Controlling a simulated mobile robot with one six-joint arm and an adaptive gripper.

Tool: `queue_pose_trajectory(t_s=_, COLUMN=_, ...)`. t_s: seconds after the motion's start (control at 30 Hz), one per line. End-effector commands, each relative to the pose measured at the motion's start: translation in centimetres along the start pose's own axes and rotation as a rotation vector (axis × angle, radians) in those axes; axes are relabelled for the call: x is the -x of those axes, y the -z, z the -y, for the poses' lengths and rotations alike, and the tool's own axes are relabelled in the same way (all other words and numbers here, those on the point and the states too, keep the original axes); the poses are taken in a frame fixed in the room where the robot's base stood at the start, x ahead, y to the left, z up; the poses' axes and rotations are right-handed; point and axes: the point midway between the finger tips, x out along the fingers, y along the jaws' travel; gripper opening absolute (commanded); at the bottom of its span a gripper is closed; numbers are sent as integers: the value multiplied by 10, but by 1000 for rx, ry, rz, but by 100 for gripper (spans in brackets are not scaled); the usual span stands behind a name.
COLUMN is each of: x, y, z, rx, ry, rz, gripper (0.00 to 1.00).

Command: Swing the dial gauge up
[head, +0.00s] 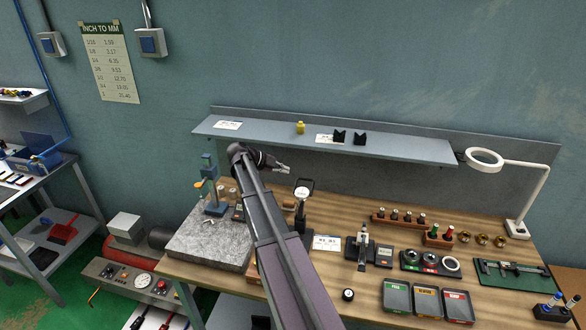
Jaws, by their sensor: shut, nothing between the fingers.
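The dial gauge (303,191) has a round pale face with a dark rim. It sits at the top of a dark upright stand behind my forearm, near the middle of the bench. My gripper (285,169) is shut and empty. It points to the right, above and slightly left of the dial in the picture; I see no contact, but the depth gap is hard to judge. My arm hides part of the bench and the area left of the stand's base.
A granite plate (190,245) with a blue-green stand (210,180) is at left. A shelf (400,148) runs above the bench (470,262). To the right are a small fixture (362,245), several trays, a caliper (515,270) and a magnifier lamp (484,160).

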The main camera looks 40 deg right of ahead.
Motion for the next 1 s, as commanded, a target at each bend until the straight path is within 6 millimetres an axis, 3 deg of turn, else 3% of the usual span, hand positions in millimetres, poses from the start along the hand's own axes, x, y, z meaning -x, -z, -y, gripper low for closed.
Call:
queue_pose_trajectory(t_s=0.1, x=14, y=1, z=1, rx=0, ry=1, rz=1, gripper=0)
queue_pose_trajectory(t_s=0.3, x=23, y=0, z=0, rx=0, ry=0, rz=0, gripper=0)
queue_pose_trajectory(t_s=1.0, x=24, y=0, z=-3, rx=12, ry=-3, rz=4, gripper=0)
